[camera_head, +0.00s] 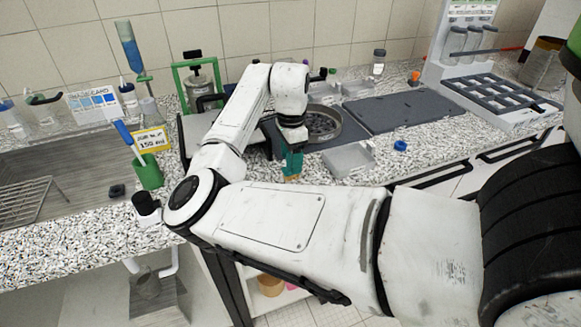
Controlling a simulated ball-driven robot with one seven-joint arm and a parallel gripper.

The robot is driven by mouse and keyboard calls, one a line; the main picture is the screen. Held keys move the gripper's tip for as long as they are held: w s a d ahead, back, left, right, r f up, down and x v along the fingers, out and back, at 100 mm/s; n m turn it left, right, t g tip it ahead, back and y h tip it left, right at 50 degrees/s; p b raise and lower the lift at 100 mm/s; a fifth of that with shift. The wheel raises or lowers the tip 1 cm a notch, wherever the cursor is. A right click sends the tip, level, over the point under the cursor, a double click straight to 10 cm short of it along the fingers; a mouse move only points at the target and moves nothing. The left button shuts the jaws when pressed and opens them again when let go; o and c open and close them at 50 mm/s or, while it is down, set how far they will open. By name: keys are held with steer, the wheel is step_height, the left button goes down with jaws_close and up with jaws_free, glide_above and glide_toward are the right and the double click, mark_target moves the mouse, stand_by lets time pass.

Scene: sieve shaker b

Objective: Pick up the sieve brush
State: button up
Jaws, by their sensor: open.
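My gripper (291,166) has teal fingers and points down over the speckled counter, just in front of the round metal sieve. It is open, though the gap between its fingers is hard to make out. A small tan piece (290,178) shows at the fingertips. It may be part of the sieve brush, but it is too small and too covered to be sure. A blue-handled tool (124,133) leans in a green cup (148,171) at the left; I cannot tell whether it is a brush.
The round sieve (335,137) sits on a dark mat behind my gripper, with a grey tray (348,160) to its right. A blue knob-like item (400,145) lies farther right. A dark board (402,110) and a rack (500,90) stand behind. The front counter edge is near.

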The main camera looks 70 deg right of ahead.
steer(key=shift+f, duration=1.6)
steer(key=c, duration=1.1)
steer(key=shift+c, duration=0.2)
